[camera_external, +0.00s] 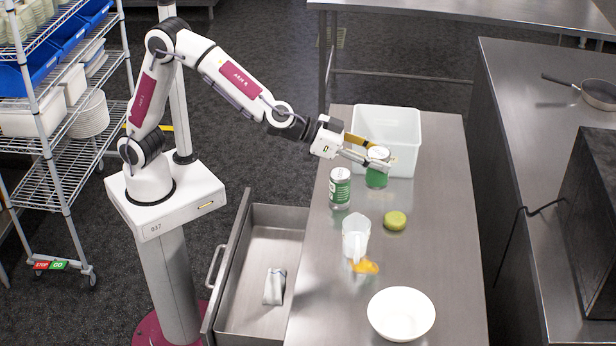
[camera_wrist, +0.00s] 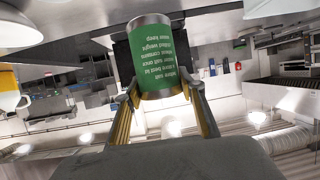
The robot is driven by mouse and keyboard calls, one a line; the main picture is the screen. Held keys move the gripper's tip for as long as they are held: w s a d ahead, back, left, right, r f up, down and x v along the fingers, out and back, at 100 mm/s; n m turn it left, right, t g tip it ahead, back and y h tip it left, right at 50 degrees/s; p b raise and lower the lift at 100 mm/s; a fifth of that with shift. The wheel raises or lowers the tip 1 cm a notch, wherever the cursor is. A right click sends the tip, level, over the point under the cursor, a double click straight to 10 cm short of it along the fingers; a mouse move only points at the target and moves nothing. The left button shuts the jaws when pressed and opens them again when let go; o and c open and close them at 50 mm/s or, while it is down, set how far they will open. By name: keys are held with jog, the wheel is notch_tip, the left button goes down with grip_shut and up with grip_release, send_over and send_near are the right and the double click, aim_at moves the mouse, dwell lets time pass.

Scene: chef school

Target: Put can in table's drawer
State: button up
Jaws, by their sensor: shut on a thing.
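My gripper (camera_external: 369,155) is shut on a green can (camera_external: 376,175) with a silver top, at the far part of the steel table (camera_external: 440,255), in front of the white bin. In the wrist view the held can (camera_wrist: 158,58) sits between both fingers (camera_wrist: 165,95), its printed label facing the camera. The table's drawer (camera_external: 257,318) is open on the table's left side, with a small grey-white item (camera_external: 274,286) lying inside. I cannot tell if the held can touches the table.
A white bin (camera_external: 402,118) stands behind the held can. Most of the drawer floor is free. A wire shelf (camera_external: 50,190) stands at left.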

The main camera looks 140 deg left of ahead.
jog(key=w+d+f+m+t+h, duration=0.2)
jog(key=w+d, duration=0.1)
jog(key=d, duration=0.9)
jog(key=w+d+f+m+t+h, duration=0.1)
jog(key=w+d+f+m+h, duration=0.2)
jog(key=d, duration=0.9)
jog(key=s+d+f+m+t+h, duration=0.1)
jog(key=s+d+f+m+h, duration=0.2)
jog(key=d, duration=0.8)
jog(key=d+f+m+t+h, duration=0.15)
jog(key=d+f, duration=0.25)
jog(key=d, duration=0.8)
jog(key=s+a+f+m+h, duration=0.1)
jog(key=s+a+f+h, duration=0.1)
jog(key=a, duration=0.5)
jog(key=s+a+f+m+g+h, duration=0.1)
jog(key=s+a+f+m+h, duration=0.1)
jog(key=a, duration=0.6)
jog(key=shift+s+f, duration=0.75)
jog(key=shift+f+m+g+h, duration=0.1)
jog(key=shift+m+g+h, duration=0.15)
jog(key=shift+f, duration=6.8)
